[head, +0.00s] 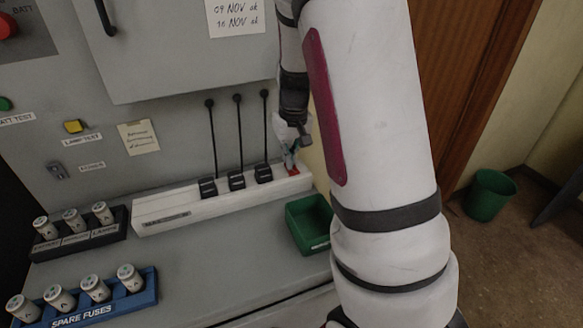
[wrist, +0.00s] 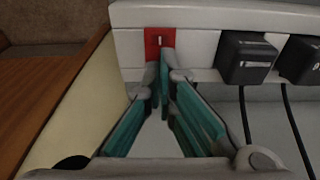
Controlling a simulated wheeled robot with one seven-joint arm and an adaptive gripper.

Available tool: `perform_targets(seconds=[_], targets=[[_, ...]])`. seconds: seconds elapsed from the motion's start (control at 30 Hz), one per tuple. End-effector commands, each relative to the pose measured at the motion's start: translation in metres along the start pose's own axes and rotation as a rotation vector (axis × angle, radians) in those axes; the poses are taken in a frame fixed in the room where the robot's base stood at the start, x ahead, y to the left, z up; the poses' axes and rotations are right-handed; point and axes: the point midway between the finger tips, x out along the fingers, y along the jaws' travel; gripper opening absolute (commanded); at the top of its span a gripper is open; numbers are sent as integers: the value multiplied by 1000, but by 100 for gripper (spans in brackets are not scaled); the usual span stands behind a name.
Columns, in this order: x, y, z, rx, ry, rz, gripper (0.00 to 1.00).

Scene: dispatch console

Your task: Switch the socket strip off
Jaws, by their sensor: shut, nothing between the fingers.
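The white socket strip (head: 165,211) lies along the back of the console ledge, with black plugs in it. Its red switch (head: 293,172) is at the right end. In the wrist view the red switch (wrist: 160,39) shows at the strip's end, left of a black plug (wrist: 245,58). My gripper (head: 289,160) is over the strip's right end. In the wrist view my gripper (wrist: 164,66) is shut and empty, its fingertips at the lower edge of the red switch. I cannot tell whether they touch it. The fingertips partly cover the switch.
A green tray (head: 309,224) stands just in front of the strip's right end. Black cables (head: 238,135) rise from the plugs up the panel. A black fuse rack (head: 80,240) and a blue spare-fuse rack (head: 140,290) stand at left. A green bin (head: 490,195) is on the floor.

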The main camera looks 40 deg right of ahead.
Motion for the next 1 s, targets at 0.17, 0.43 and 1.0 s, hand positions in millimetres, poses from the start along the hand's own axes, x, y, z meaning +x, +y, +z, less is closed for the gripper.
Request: perform_targets(seconds=[0.17, 0.43, 1.0], targets=[[0, 0, 0, 0, -1, 1, 0], [-20, 1, -2, -1, 0, 1, 0], [-60, 0, -8, -1, 0, 0, 0]])
